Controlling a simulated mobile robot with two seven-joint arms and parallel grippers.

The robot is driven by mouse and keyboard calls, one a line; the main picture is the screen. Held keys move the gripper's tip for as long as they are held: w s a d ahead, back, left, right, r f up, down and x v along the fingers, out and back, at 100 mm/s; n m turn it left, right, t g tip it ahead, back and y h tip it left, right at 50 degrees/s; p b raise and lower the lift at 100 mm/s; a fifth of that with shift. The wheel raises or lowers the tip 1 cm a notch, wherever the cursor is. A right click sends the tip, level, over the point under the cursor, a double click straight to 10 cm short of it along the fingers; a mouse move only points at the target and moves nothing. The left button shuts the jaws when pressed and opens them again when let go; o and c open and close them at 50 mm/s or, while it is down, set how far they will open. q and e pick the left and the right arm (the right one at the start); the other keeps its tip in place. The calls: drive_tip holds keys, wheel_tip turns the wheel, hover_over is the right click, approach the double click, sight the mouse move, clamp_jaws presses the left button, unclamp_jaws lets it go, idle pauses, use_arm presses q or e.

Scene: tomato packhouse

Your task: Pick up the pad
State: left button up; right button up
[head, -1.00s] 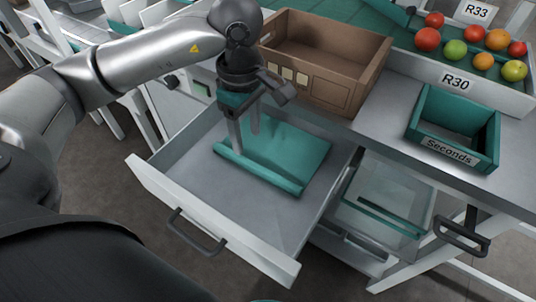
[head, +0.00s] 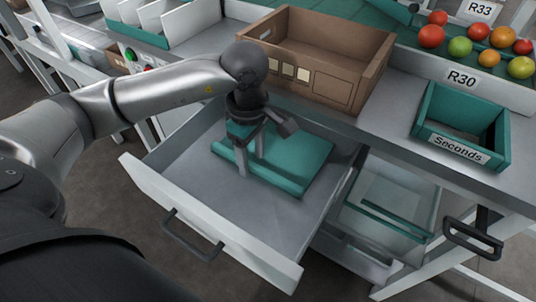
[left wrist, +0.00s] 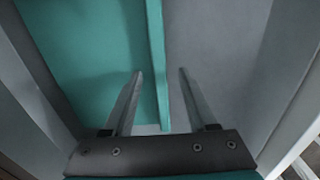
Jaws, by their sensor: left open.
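The pad (head: 305,155) is a flat teal rectangle with a raised strip along its near edge. It lies in the open grey drawer (head: 225,200). My left gripper (head: 251,168) is open and points down at the pad's near edge, hiding part of it. In the left wrist view, the pad (left wrist: 95,50) fills the left side, and its edge strip runs between the two fingers of the left gripper (left wrist: 160,76). I cannot tell whether the fingers touch it. My right gripper is not in view.
A brown crate (head: 322,85) stands on the bench behind the drawer. A teal "Seconds" box (head: 428,108) is to its right. Tomatoes lie on a green surface at upper right. The drawer's white front (head: 150,190) and sides surround the pad. Bare drawer floor lies in front of it.

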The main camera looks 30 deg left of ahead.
use_arm(q)
drive_tip(key=shift+f, duration=0.45)
clamp_jaws()
idle(0.4)
